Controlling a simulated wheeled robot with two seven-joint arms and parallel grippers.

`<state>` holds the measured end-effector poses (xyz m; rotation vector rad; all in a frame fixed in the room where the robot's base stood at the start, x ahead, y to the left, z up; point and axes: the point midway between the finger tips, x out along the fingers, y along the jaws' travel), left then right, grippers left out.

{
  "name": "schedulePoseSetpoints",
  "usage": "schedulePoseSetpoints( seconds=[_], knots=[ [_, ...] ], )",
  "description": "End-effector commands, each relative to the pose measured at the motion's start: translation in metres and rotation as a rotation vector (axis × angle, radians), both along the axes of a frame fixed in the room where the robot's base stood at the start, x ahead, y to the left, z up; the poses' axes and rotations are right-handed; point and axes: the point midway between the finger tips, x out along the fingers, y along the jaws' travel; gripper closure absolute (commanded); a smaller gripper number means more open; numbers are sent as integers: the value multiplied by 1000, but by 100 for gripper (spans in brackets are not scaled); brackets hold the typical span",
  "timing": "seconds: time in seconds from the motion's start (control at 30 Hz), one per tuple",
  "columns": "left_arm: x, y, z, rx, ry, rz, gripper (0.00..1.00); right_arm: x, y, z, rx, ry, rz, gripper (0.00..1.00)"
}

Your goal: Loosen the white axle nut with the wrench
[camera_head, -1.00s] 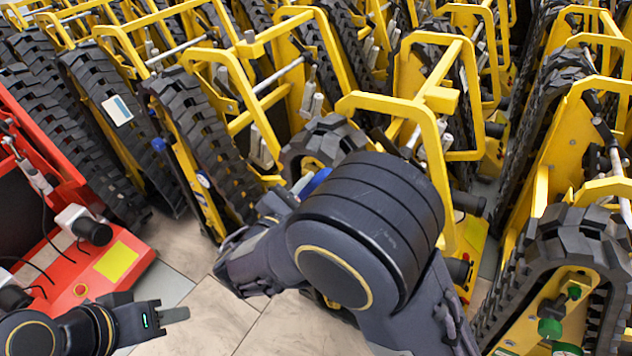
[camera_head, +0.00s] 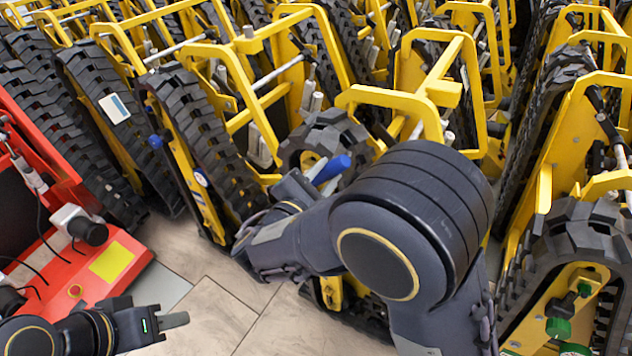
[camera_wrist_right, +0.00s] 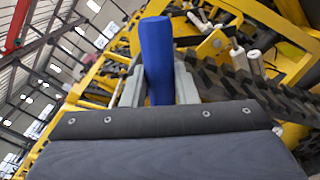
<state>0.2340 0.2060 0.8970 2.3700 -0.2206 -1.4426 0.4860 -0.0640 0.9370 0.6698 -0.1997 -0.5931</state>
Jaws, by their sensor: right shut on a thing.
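My right gripper (camera_head: 318,178) is shut on the blue handle of the wrench (camera_head: 334,168), beside the tracked wheel of a yellow carrier (camera_head: 418,104). In the right wrist view the blue handle (camera_wrist_right: 157,55) stands up between the two grey fingers. The wrench's working end is not visible. I cannot make out the white axle nut for certain; a small white round spot (camera_head: 201,179) shows on the carrier further left. My left gripper (camera_head: 172,321) is low at the left, pointing right, with nothing visible in it; I cannot tell its opening.
Yellow carriers with black rubber tracks (camera_head: 205,140) stand in close rows across the view. A red machine (camera_head: 85,268) with cables is at the left. Another carrier with green knobs (camera_head: 558,328) stands at the lower right. The tiled floor (camera_head: 215,300) is open in the front middle.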

Motion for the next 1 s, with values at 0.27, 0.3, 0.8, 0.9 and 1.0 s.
schedulePoseSetpoints(
  seconds=[0.27, 0.3, 0.8, 0.9, 1.0],
  knots=[
    [0, 0, -54, 0, -1, 0, 64, -11, -15, -27, 142, -105, 0, 100],
    [0, 0, -60, 0, -1, 0, 64, -12, -17, -29, 160, -118, 0, 100],
    [0, 0, -139, 0, -1, 0, 64, -26, -35, -66, 396, -290, 0, 100],
    [0, 0, -154, 0, -1, 0, 64, -27, -37, -74, 440, -321, 1, 100],
    [0, 0, -170, 0, -1, 0, 64, -28, -39, -81, 483, -352, 1, 100]
  ],
)
